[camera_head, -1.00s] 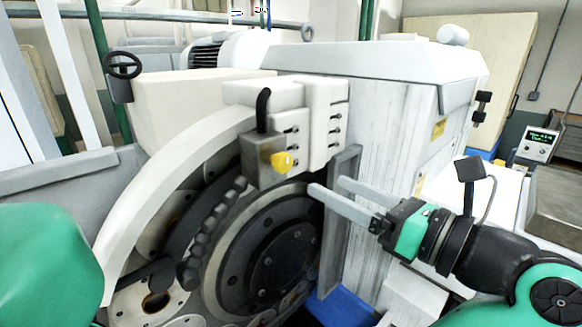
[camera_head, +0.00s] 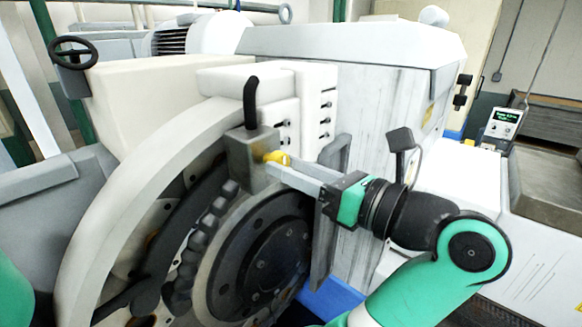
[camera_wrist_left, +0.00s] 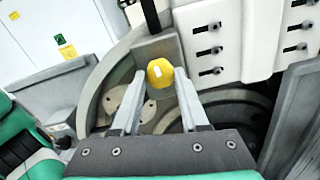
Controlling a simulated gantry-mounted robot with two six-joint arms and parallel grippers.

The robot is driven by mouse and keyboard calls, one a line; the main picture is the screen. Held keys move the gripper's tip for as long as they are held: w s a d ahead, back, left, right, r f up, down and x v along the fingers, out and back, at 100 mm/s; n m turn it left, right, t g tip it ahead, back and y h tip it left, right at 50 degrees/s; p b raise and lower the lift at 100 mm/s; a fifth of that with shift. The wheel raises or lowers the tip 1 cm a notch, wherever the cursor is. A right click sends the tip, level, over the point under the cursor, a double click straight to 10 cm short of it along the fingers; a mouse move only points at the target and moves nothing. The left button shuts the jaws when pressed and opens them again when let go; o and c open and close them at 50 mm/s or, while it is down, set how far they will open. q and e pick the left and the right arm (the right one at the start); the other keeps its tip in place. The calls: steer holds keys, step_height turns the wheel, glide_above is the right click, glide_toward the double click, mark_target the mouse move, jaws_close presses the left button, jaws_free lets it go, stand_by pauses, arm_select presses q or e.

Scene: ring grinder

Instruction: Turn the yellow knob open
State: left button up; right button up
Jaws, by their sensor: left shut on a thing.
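The yellow knob (camera_head: 277,157) sits on a small metal valve block (camera_head: 251,152) at the front of the grinder's white housing. My left gripper (camera_head: 274,164) reaches it from the right in the head view and is shut on the knob. In the left wrist view the yellow knob (camera_wrist_left: 160,72) lies between the two finger ends of my left gripper (camera_wrist_left: 159,80). The fingers partly hide the knob in the head view. My right gripper does not show.
A black hose (camera_head: 250,97) rises from the valve block. A curved pale guard (camera_head: 112,203) and a round dark wheel (camera_head: 263,258) lie left of and below the gripper. A grey bracket (camera_head: 333,160) stands close to the fingers. A control box (camera_head: 503,123) is at the far right.

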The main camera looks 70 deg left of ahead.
arm_select(q)
jaws_close()
